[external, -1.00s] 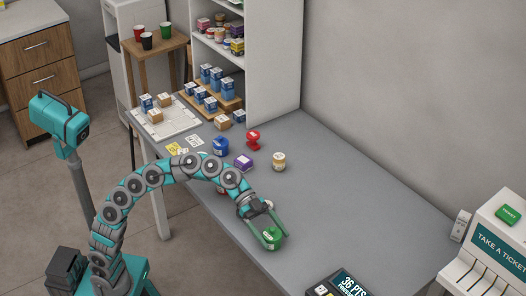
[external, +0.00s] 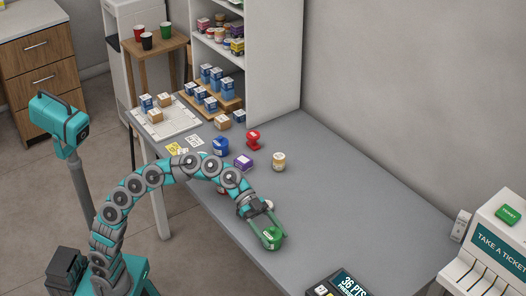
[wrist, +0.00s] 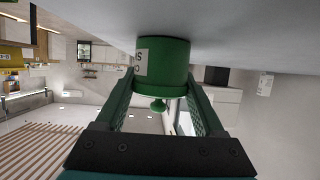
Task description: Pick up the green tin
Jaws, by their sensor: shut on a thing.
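The green tin (external: 272,242) is on the grey counter near its front edge. In the wrist view the green tin (wrist: 163,62) shows large, with a pale label at its left and a small green knob. My gripper (external: 267,230) reaches down to it from the upper left. In the wrist view the two green fingers of my gripper (wrist: 158,92) are shut on the tin, one on each side. The tin appears to rest on the counter still.
A purple box (external: 243,162), a cream jar (external: 279,161), a red stamp-like object (external: 253,140) and a blue container (external: 220,146) stand farther back on the counter (external: 340,200). A dark points display (external: 345,284) is at the front right. The counter right of the tin is clear.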

